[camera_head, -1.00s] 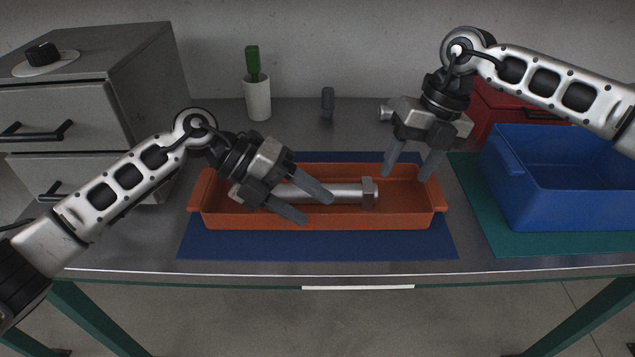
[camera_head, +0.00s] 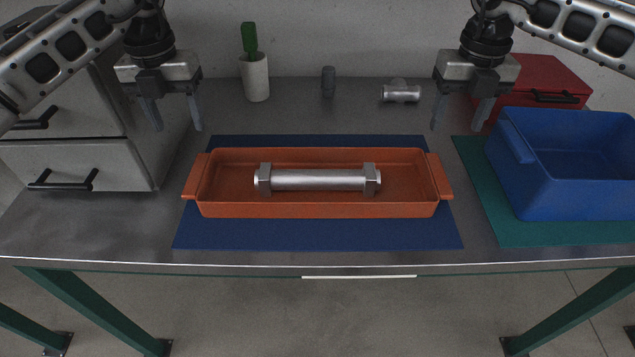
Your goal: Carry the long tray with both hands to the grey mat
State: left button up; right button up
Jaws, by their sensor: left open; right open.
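The long orange tray (camera_head: 320,211) lies on a dark blue mat (camera_head: 318,237) at the middle of the table, with a handle at each short end. A metal casting like a thick bolt (camera_head: 317,180) lies lengthwise in it. My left gripper (camera_head: 178,128) is open and empty, above and behind the tray's left end. My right gripper (camera_head: 456,128) is open and empty, above and behind the tray's right end. Neither gripper touches the tray. I cannot make out a grey mat in this view.
A blue crate (camera_head: 575,195) stands on a green mat (camera_head: 490,215) at the right, before a red box (camera_head: 540,75). A grey drawer cabinet (camera_head: 115,170) is at the left. A potted cactus (camera_head: 256,78), a small dark object (camera_head: 328,82) and a metal pipe fitting (camera_head: 401,93) stand behind.

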aim_at(197, 172)
pick_arm(q)
notch_tip(197, 172, down, 14)
jog(key=shift+f, duration=0.1)
pick_arm(e)
notch_tip(197, 172, down, 14)
jog(key=shift+f, duration=0.1)
pick_arm(q)
grip_shut()
pick_arm(e)
grip_shut()
pick_arm(q)
jog(key=shift+r, duration=0.2)
